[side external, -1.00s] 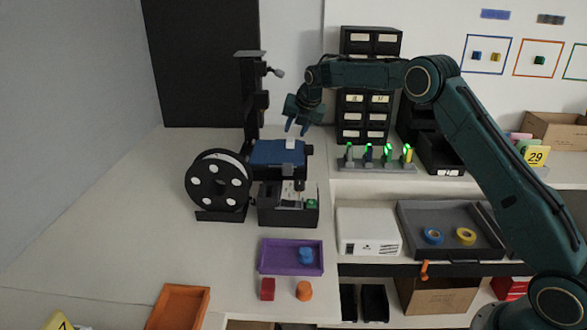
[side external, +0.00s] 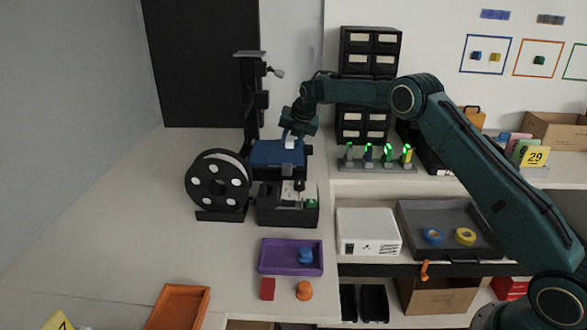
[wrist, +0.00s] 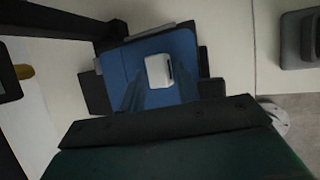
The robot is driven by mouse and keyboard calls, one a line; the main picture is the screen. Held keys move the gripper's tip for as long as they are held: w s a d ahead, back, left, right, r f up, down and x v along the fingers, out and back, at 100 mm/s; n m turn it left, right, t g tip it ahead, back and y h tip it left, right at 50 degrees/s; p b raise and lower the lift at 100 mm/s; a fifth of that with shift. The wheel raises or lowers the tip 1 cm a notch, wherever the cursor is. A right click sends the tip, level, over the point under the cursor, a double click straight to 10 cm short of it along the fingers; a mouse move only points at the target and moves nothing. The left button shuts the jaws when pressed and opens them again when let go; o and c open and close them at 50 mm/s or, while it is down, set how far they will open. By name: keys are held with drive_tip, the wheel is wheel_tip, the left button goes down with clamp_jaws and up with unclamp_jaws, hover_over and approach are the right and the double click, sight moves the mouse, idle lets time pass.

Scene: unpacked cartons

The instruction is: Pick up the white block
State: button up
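The white block (side external: 290,142) sits on the blue plate (side external: 272,155) of the black printer. In the wrist view the block (wrist: 159,70) lies near the middle of the blue plate (wrist: 180,43), with a dark slot on its right side. My gripper (side external: 296,141) is low over the plate, pointing down at the block. In the wrist view the two fingers of my gripper (wrist: 160,82) are apart, one toward each side of the block. The gripper looks open. I cannot tell whether either finger touches the block.
The printer's black upright (side external: 252,100) stands close left of the gripper, and a filament spool (side external: 219,182) stands at front left. Black drawers (side external: 358,125) rise behind on the right.

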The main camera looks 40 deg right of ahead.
sight(292, 141)
drive_tip(key=shift+s+f, duration=0.1)
drive_tip(key=shift+f, duration=0.25)
drive_tip(key=shift+f, duration=0.1)
drive_tip(key=c, duration=0.7)
wheel_tip(292, 141, up, 11)
drive_tip(key=shift+f, duration=0.2)
idle(0.4)
